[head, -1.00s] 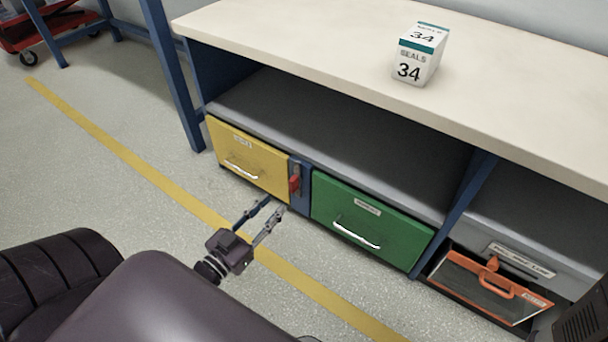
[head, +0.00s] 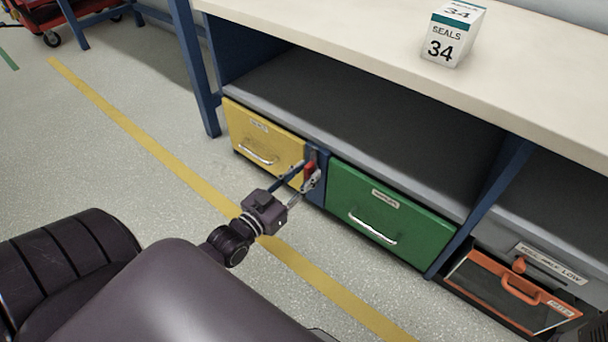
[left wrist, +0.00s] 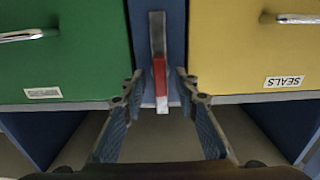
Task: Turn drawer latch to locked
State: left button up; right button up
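The drawer latch (head: 310,168) is a narrow lever with a red grip, on the blue post (head: 316,190) between the yellow drawer (head: 262,144) and the green drawer (head: 388,210). In the left wrist view, which is upside down, the latch (left wrist: 159,78) runs along the post, its red part towards the fingers. My left gripper (head: 308,174) is open, one finger on each side of the red part. A gap shows on both sides in the wrist view, and no contact is visible. Both drawers look closed. My right gripper is not in view.
The bench top (head: 370,50) overhangs the drawers and carries a white box marked SEALS 34 (head: 453,38). An open shelf (head: 370,130) lies above the drawers. An orange-framed bin (head: 512,297) sits at lower right. The floor in front, with a yellow line (head: 140,135), is clear.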

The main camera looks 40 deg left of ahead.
pick_arm(q)
grip_shut()
